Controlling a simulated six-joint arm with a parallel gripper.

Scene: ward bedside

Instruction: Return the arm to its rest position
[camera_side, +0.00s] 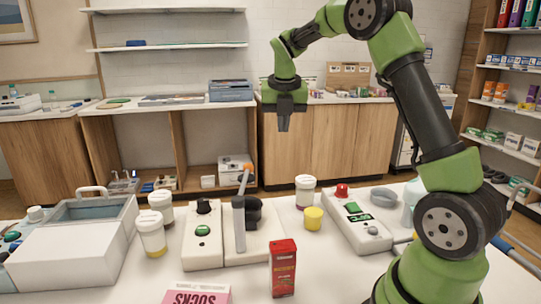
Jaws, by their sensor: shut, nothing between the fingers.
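My green and black arm stands at the right of the white table and arches up and over to the left. My gripper (284,124) hangs at its end, pointing down, high above the table. Its fingers are together and nothing is held between them. No object touches it.
Air around my gripper is clear.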

